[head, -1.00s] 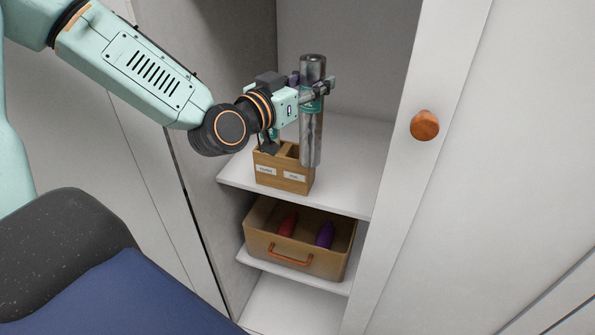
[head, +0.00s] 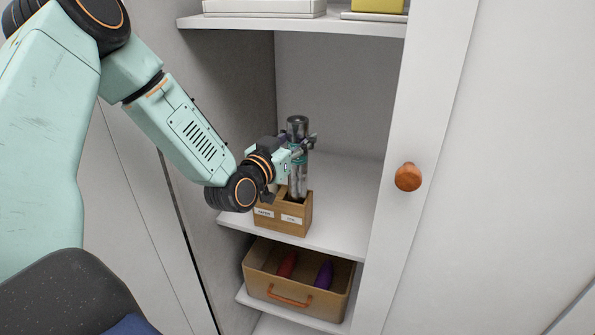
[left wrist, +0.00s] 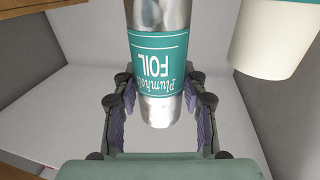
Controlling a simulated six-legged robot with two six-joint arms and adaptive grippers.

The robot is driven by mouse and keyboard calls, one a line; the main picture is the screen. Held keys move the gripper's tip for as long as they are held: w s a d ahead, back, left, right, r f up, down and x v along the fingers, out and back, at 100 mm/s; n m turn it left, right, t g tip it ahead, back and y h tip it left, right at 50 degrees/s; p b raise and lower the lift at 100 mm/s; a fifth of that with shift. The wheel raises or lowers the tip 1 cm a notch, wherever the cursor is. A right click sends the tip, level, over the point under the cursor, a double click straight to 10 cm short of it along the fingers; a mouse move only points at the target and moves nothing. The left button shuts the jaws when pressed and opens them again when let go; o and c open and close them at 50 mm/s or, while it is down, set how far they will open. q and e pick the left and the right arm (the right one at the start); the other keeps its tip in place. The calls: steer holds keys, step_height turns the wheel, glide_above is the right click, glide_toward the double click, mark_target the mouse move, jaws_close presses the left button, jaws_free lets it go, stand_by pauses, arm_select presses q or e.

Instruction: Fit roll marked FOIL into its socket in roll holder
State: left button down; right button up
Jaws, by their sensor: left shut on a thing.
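The silver FOIL roll (head: 298,180) with a teal label stands nearly upright at the right-hand socket of the wooden roll holder (head: 284,228). Its lower end is hidden behind the holder's front wall, so I cannot tell how deep it sits. My left gripper (head: 302,146) is shut on the roll at its teal band. In the left wrist view the roll (left wrist: 157,55) lies between the purple finger pads of the gripper (left wrist: 158,95), and its FOIL lettering appears upside down. The holder has two front labels, too small to read. My right gripper is out of view.
A white roll with a teal band (left wrist: 270,35) is close by in the left wrist view. A drawer-like box (head: 272,277) with red and purple things sits below. The cabinet side wall is left; a door with a wooden knob (head: 408,177) is right.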

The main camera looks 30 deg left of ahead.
mark_target(295, 166)
arm_select(q)
step_height(295, 166, down, 7)
steer(key=shift+a+r+b, duration=0.1)
steer(key=shift+b, duration=0.35)
steer(key=shift+a, duration=0.25)
steer(key=shift+s, duration=0.1)
steer(key=shift+f, duration=0.25)
steer(key=c, duration=1.1)
jaws_free()
steer(key=shift+c, duration=0.2)
steer(key=shift+o, duration=0.6)
steer(key=shift+d, duration=0.2)
steer(key=shift+a, duration=0.1)
